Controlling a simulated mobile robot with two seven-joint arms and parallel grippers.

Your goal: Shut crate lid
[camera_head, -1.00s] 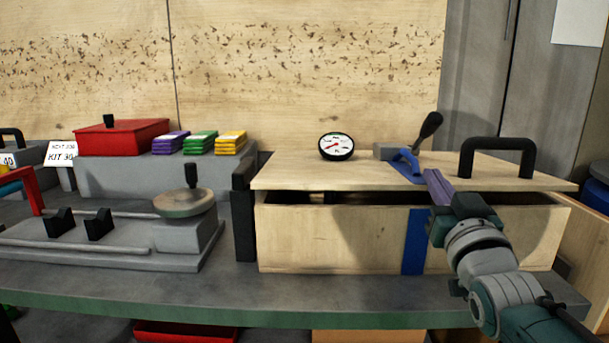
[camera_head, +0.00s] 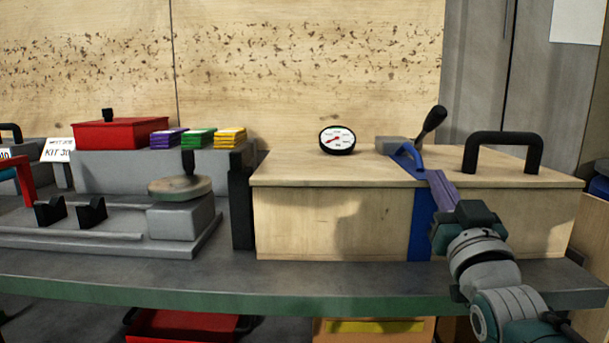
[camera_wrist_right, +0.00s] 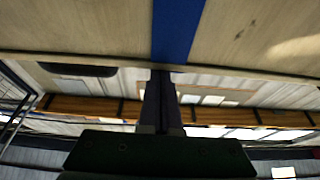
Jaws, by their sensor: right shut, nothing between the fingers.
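The wooden crate (camera_head: 320,225) stands on the grey bench at the right. Its plywood lid (camera_head: 320,172) lies flat on the crate walls, with no gap visible along the front edge. A blue strap (camera_head: 421,222) runs down the crate front and over the lid edge. A black handle (camera_head: 503,143) stands on the lid at the right. My right gripper (camera_head: 436,185) is shut and empty, its purple fingers at the front lid edge by the strap; whether they touch is unclear. In the wrist view the fingers (camera_wrist_right: 160,100) are together, below the blue strap (camera_wrist_right: 177,30). My left gripper is not in view.
A dial gauge (camera_head: 337,140) and a grey block with a black lever (camera_head: 432,125) are on or behind the lid. A fixture with a round plate (camera_head: 180,186) stands left. A red box (camera_head: 120,133) and coloured packs (camera_head: 198,138) sit behind it.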

